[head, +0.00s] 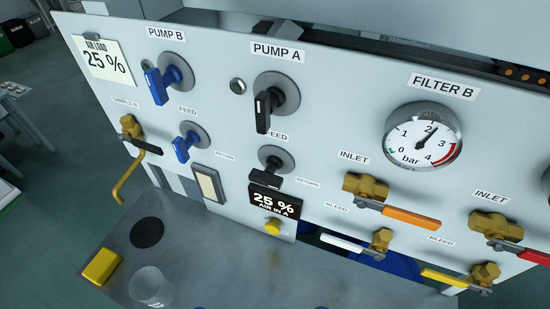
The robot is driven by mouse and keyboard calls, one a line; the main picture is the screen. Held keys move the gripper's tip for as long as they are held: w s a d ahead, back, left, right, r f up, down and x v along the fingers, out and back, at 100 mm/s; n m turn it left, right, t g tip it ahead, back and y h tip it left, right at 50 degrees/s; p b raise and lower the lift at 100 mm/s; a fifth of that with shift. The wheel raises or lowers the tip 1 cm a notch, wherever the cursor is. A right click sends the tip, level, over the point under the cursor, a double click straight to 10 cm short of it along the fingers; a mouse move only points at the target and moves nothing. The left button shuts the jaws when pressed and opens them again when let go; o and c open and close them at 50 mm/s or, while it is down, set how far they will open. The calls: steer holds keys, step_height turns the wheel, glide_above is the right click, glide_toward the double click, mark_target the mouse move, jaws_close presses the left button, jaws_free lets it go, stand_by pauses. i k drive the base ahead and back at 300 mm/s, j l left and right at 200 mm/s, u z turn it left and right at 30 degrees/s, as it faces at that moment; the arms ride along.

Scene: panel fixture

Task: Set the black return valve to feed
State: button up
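The black return valve (268,178) is on the white panel (330,80), below the larger black PUMP A valve (265,108). It has a grey round base and a black bar handle. The handle lies roughly crosswise, its right end towards the RETURN label (307,181). The FEED label (276,136) is above it, partly covered by the PUMP A handle, which points down. A dark display (275,202) just below the valve reads "25 % AIR IN A". My gripper is not in view.
Blue valves (184,147) are to the left. A gauge (424,136) and brass valves with orange, white, red and yellow levers are to the right. A grey shelf (200,260) below holds a yellow block (101,266) and a clear glass (150,287).

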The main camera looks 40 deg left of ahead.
mark_target(266, 178)
steer(key=k+j+u, duration=0.15)
steer(key=j, duration=0.2)
steer(key=k+j+u, duration=0.15)
steer(key=j, duration=0.2)
steer(key=k+j+u, duration=0.15)
steer(key=j, duration=0.25)
